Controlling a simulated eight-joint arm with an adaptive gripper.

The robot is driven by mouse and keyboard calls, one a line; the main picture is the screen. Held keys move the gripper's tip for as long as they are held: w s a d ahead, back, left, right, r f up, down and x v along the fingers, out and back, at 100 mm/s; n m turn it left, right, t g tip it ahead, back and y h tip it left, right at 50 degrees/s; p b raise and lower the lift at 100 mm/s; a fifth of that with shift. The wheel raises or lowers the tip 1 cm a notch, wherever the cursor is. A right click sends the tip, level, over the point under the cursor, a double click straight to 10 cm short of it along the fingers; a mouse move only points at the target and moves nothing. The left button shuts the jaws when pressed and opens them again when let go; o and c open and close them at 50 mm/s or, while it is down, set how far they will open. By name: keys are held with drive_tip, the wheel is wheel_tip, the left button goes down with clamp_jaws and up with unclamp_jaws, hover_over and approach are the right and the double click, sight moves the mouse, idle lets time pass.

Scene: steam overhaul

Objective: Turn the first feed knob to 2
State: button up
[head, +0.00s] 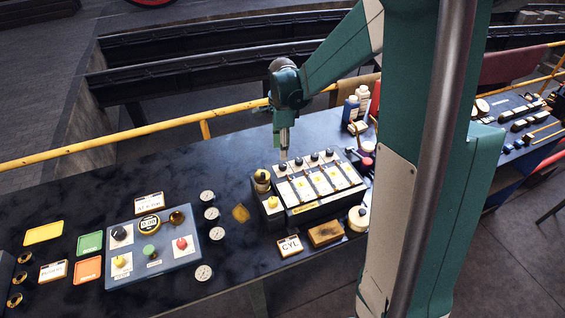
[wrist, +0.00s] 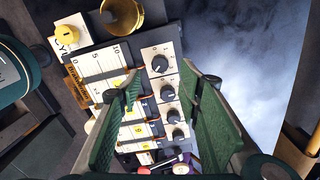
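The feed box (head: 312,208) is a dark unit with a row of small black feed knobs along its back edge. The feed knob at the yellow-knob end, which I take as the first, shows in the head view (head: 282,167) and on a white dial plate in the wrist view (wrist: 160,64). Its exact setting is too small to read surely. The second knob (wrist: 167,93) is beside it. My gripper (head: 284,152) points down over this end of the row. In the wrist view its green fingers (wrist: 168,82) are apart, with knobs visible between them and nothing held.
A brass cup (wrist: 122,15) and a yellow knob (wrist: 68,34) stand at the box's end. A control panel (head: 153,245) and several round gauges lie left on the dark bench. Bottles (head: 351,108) stand behind right. A yellow rail (head: 130,134) runs behind the bench.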

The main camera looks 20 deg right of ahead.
sight(283, 164)
drive_tip(key=shift+f, duration=0.15)
drive_tip(key=shift+f, duration=3.7)
drive_tip(key=c, duration=0.9)
